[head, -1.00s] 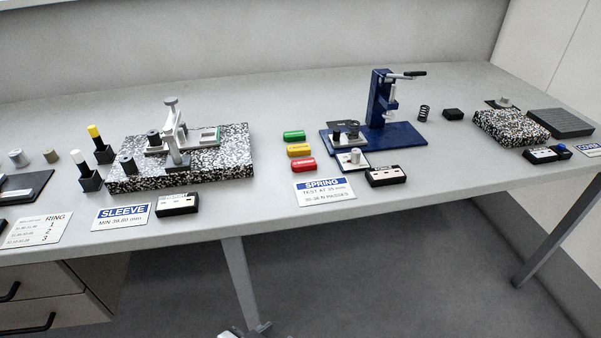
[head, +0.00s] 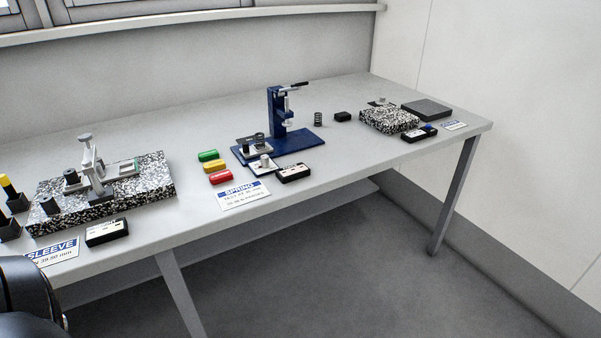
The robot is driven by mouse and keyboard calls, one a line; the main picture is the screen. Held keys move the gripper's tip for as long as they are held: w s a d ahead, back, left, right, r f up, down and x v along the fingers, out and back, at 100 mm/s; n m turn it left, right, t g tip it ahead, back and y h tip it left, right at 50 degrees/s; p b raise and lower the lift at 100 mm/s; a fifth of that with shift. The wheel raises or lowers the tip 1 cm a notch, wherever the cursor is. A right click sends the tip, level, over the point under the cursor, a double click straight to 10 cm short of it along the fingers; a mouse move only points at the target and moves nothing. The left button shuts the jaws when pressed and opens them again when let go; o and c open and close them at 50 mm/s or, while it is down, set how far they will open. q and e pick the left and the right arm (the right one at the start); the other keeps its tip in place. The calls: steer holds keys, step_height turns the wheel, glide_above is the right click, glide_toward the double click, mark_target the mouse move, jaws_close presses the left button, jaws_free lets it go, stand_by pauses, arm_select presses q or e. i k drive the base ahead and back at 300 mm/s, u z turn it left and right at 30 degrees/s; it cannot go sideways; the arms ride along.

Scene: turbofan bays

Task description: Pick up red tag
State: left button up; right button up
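The red tag (head: 221,177) lies flat on the grey bench, nearest the front in a short column of tags. The yellow tag (head: 214,166) lies just behind it, and the green tag (head: 208,155) behind that. The red tag is just behind the SPRING card and left of the blue press base. Nothing covers it. Neither of my grippers shows in the head view. A dark rounded part of mine shows at the lower left edge.
The blue press (head: 280,122) with its lever stands right of the tags. The SPRING card (head: 243,194) lies in front of them, and a black-and-white box (head: 293,172) to the right. A speckled block (head: 105,190) with a fixture stands left. The bench front edge is close.

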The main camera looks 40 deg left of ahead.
mark_target(216, 178)
steer(key=z, duration=0.2)
steer(key=i, duration=1.05)
steer(key=u, duration=1.85)
